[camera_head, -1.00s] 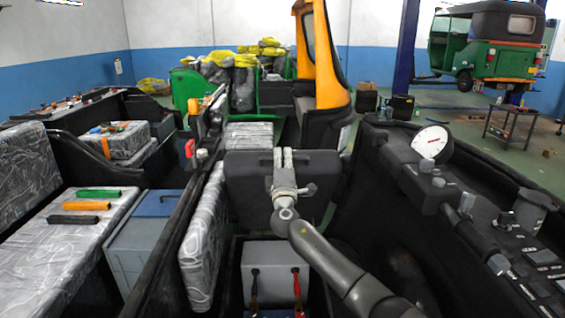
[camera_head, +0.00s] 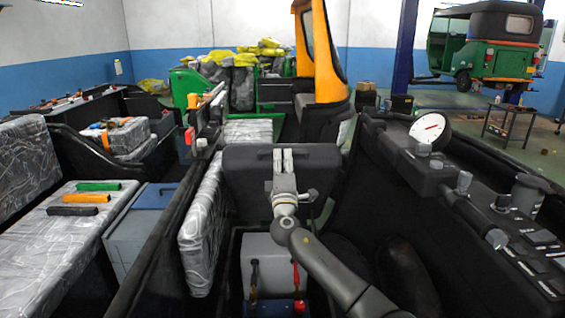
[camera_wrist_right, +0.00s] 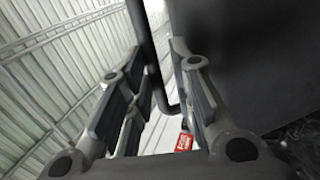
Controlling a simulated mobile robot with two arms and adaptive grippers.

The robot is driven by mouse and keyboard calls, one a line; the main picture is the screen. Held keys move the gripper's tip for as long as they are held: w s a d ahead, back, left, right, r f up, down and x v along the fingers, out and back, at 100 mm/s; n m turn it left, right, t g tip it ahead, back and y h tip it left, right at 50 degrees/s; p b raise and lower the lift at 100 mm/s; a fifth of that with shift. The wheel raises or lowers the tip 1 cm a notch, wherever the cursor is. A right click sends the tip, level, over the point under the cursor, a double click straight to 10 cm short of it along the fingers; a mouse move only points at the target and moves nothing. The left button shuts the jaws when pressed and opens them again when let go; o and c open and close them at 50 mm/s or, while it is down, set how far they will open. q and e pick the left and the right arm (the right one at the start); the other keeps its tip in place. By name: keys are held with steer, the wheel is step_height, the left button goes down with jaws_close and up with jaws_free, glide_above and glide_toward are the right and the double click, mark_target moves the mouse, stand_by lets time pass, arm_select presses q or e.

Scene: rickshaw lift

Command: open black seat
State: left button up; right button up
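The black seat (camera_head: 250,190) is a dark padded panel in the middle of the head view, standing raised and tilted. A grey box (camera_head: 262,255) shows in the space below and in front of it. A dark handle lies along the seat's top edge; in the right wrist view the handle (camera_wrist_right: 163,85) is a bent black bar. My right gripper (camera_head: 283,160) is at the seat's top edge. Its fingers (camera_wrist_right: 165,62) are apart in the wrist view, with the bar passing between or just beyond them; contact is unclear. My left gripper is not in view.
A patterned cushion (camera_head: 203,225) stands upright left of the box. Tools lie on a patterned bench (camera_head: 75,245) further left. A control panel with a dial (camera_head: 430,128) and levers fills the right side. Red and black cable clamps (camera_head: 296,278) hang at the grey box.

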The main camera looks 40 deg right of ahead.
steer(key=v, duration=1.2)
steer(key=shift+f, duration=0.15)
stand_by(0.4)
